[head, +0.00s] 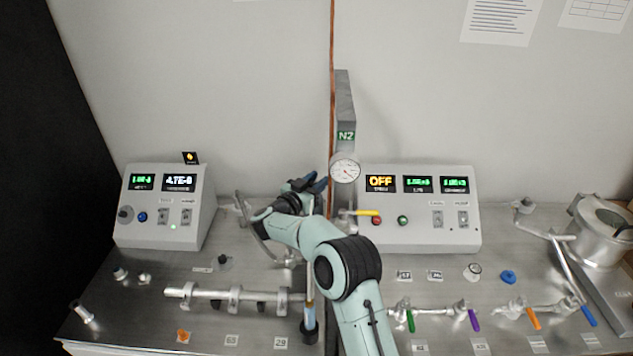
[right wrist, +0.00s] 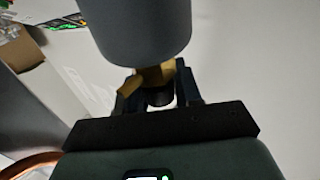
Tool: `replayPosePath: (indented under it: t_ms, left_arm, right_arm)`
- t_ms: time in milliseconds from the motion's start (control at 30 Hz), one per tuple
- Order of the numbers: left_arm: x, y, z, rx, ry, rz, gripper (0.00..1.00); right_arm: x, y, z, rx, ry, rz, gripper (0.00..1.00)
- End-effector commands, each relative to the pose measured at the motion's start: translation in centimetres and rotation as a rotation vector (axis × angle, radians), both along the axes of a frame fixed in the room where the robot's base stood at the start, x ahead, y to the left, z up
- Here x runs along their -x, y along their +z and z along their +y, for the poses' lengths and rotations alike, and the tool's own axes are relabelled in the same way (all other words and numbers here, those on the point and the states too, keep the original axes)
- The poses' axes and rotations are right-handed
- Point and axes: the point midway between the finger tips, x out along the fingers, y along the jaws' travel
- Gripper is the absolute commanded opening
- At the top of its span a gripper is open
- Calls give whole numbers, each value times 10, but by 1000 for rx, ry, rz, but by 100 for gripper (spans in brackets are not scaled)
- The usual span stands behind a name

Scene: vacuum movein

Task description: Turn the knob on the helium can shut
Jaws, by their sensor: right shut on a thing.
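A smooth dark grey cylinder, which looks like the helium can (right wrist: 135,28), fills the top of the right wrist view. A brass fitting (right wrist: 152,76) sticks out of its lower end, with a small dark round part below it, perhaps the knob. My right gripper (right wrist: 160,92) has a finger on each side of that part and is shut on the fitting. In the head view my right gripper (head: 308,183) is above the bench, left of the pressure gauge. The can is not clearly visible there. My left gripper is not in view.
The round gauge (head: 345,169) and a yellow-handled valve (head: 366,212) are close right of the gripper. A control box (head: 165,207) stands left and another (head: 425,235) right. Metal pipework (head: 232,295) lies along the front of the bench. A copper pipe (head: 332,100) runs up the wall.

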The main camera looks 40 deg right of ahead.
Motion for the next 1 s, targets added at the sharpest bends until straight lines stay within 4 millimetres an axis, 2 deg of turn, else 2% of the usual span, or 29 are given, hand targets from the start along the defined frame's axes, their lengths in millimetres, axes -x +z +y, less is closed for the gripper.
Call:
replayPosePath:
  t_ms: [233, 400, 833, 867, 900, 1000]
  left_arm:
    - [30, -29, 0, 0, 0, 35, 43]
    - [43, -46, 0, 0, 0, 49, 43]
    - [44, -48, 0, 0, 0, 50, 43]
    - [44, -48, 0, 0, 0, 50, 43]
    - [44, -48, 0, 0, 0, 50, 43]
    - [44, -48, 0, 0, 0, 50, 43]
  right_arm:
    - [0, -4, 0, 3, 195, 0, 4]
    - [-3, -3, 2, 3, 339, -1, 4]
    - [-6, 0, 3, 1, 395, 1, 4]
    - [-6, 0, 3, 1, 395, 1, 44]
    - [-6, 0, 3, 1, 395, 1, 55]
    - [-6, 0, 3, 1, 394, 1, 55]
